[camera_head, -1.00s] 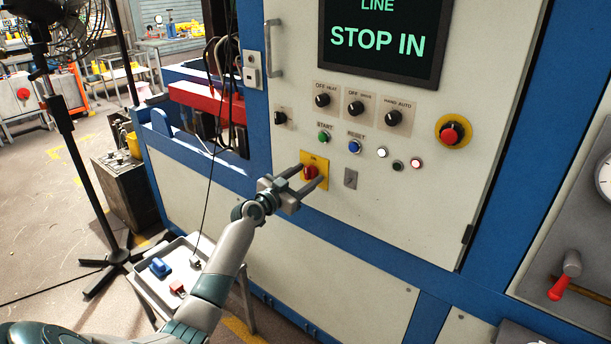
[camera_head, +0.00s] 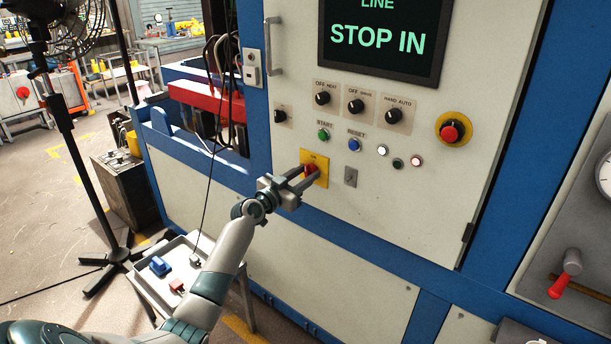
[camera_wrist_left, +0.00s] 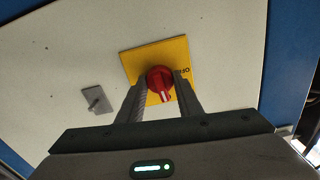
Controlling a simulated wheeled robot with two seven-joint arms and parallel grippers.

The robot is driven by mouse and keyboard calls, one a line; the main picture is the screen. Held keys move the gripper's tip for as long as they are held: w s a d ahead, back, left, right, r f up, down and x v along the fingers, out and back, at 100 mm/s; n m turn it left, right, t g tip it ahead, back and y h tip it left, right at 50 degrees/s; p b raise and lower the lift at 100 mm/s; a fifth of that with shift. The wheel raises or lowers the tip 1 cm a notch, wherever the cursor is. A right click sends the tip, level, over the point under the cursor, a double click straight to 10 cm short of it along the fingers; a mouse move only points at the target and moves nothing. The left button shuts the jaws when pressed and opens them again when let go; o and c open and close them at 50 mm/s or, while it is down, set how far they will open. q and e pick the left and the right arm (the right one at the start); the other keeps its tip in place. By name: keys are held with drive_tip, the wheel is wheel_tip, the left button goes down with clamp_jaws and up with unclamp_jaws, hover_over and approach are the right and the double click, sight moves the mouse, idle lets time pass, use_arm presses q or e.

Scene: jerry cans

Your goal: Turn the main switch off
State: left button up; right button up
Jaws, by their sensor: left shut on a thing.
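The main switch is a red rotary knob (camera_head: 310,170) on a yellow plate (camera_head: 321,161), low on the cabinet door. In the left wrist view the red knob (camera_wrist_left: 160,79) sits on its yellow plate (camera_wrist_left: 140,58), with a white mark on the knob and partly hidden lettering on the plate. My left gripper (camera_head: 306,176) reaches the knob from the front left. Its two fingers (camera_wrist_left: 162,88) are shut on the knob, one on each side. My right gripper is in neither view.
The cabinet door (camera_head: 400,205) carries several dials, buttons and a red emergency stop (camera_head: 450,132). A small grey toggle (camera_head: 351,177) is just right of the main switch. A screen (camera_head: 380,38) reads "STOP IN". A small tray table (camera_head: 213,243) stands below my left arm.

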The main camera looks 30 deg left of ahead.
use_arm(q)
drive_tip(key=n, duration=0.3)
drive_tip(key=shift+n, duration=0.4)
drive_tip(key=n, duration=0.4)
drive_tip(key=shift+n, duration=0.3)
drive_tip(key=n+p, duration=0.1)
drive_tip(key=n, duration=0.3)
drive_tip(key=shift+n, duration=0.3)
drive_tip(key=n+p, duration=0.1)
drive_tip(key=n, duration=0.3)
drive_tip(key=shift+a, duration=0.1)
drive_tip(key=o, duration=1)
drive_tip(key=shift+o, duration=0.2)
drive_tip(key=shift+s, duration=0.15)
